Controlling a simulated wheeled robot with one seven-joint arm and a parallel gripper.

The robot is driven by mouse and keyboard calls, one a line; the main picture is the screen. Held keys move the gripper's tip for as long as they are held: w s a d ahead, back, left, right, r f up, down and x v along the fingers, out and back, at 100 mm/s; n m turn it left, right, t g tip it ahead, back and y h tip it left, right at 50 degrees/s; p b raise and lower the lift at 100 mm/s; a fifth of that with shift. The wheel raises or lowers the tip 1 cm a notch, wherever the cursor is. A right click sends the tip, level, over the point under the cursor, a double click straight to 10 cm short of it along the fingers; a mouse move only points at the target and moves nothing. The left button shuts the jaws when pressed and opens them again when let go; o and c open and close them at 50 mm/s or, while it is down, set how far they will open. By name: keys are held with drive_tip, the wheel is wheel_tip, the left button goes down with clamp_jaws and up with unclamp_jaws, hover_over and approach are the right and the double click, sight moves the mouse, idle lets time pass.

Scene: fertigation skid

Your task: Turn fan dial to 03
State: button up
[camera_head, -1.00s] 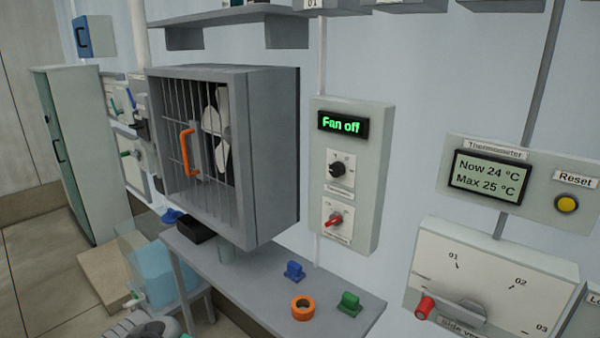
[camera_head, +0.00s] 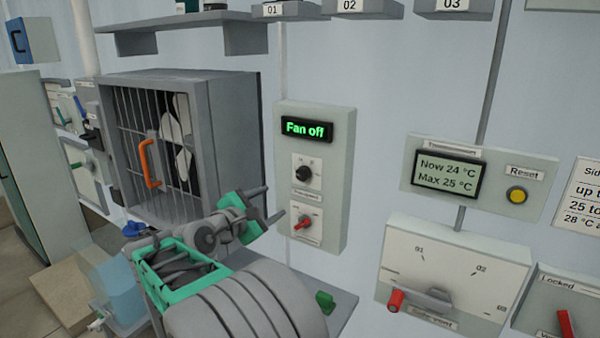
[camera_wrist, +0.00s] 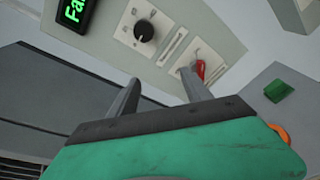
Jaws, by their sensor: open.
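The fan panel (camera_head: 338,190) hangs on the wall beside the caged fan, and its display (camera_head: 306,129) reads "Fan off". Below the display is a black round knob (camera_head: 304,174) on a white plate; it also shows in the wrist view (camera_wrist: 144,31). Under that is a red knob (camera_head: 303,223) on a second plate, also in the wrist view (camera_wrist: 199,69). The small labels are too blurred to read. My gripper (camera_head: 273,203) is open and empty, just left of the panel and apart from both knobs. In the wrist view its fingers (camera_wrist: 160,80) point toward the panel's lower part.
The fan box (camera_head: 230,135) with an orange handle (camera_head: 149,164) juts out left of the panel. A thermometer (camera_head: 478,178) and a vent dial board (camera_head: 455,270) with a red-tipped lever stand to the right. A shelf with a green piece (camera_head: 325,301) lies below.

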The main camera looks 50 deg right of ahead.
drive_tip(key=n+g+h, duration=0.2)
approach(300, 175)
drive_tip(key=d, duration=0.2)
drive_tip(key=d+p, duration=0.1)
drive_tip(key=d, duration=0.6)
drive_tip(key=shift+w+d+f, duration=0.1)
drive_tip(key=shift+f, duration=0.05)
clamp_jaws()
